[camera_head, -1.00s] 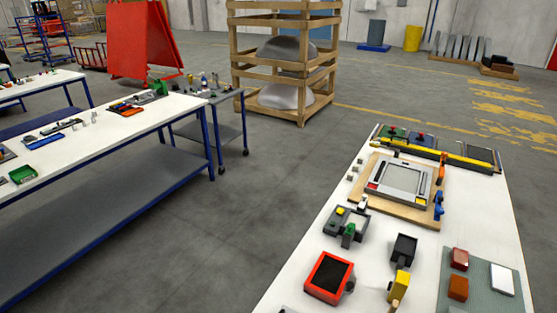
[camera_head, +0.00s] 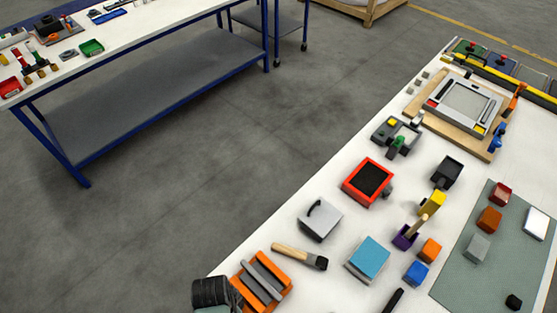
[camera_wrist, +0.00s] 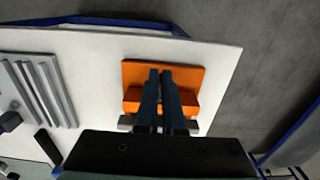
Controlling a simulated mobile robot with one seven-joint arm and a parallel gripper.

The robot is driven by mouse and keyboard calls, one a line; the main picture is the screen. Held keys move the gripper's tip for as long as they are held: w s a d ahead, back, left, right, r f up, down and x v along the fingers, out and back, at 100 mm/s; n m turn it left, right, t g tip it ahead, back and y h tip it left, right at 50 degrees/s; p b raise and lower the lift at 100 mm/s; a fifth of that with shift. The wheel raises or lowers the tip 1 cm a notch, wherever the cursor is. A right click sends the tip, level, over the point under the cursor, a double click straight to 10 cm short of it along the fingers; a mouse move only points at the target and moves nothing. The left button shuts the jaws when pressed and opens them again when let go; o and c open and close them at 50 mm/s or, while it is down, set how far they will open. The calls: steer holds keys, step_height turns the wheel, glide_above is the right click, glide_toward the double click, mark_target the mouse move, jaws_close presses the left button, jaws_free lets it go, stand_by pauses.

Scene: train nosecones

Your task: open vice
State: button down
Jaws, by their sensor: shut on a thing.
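The orange vice (camera_wrist: 185,78) lies on the white table near its edge in the wrist view. A grey bar, perhaps its handle, shows at both sides below it. My gripper (camera_wrist: 160,74) is over the middle of the vice, with its two dark fingers close together and shut on part of it. The fingers and the black gripper body hide the gripped spot and the near side. In the head view an orange piece with grey bars across it (camera_head: 246,300) is at the bottom left of the table; it appears to be the vice.
A hammer (camera_head: 298,256), a grey block with a black handle (camera_head: 320,222) and a blue block (camera_head: 369,257) lie close by. In the wrist view several grey slabs (camera_wrist: 38,88) are to the left of the vice. Another workbench (camera_head: 150,40) stands across open floor.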

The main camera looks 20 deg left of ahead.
steer(key=shift+w+d+r, duration=0.1)
steer(key=shift+w+d, duration=0.2)
steer(key=shift+d, duration=0.05)
stand_by(0.3)
steer(key=shift+s+p, duration=0.15)
steer(key=shift+p, duration=0.15)
steer(key=shift+s+r+p, duration=0.1)
steer(key=shift+s+p, duration=0.15)
steer(key=shift+p, duration=0.1)
steer(key=r+p, duration=0.5)
steer(key=shift+s+r+p, duration=0.2)
steer(key=shift+r+p, duration=0.1)
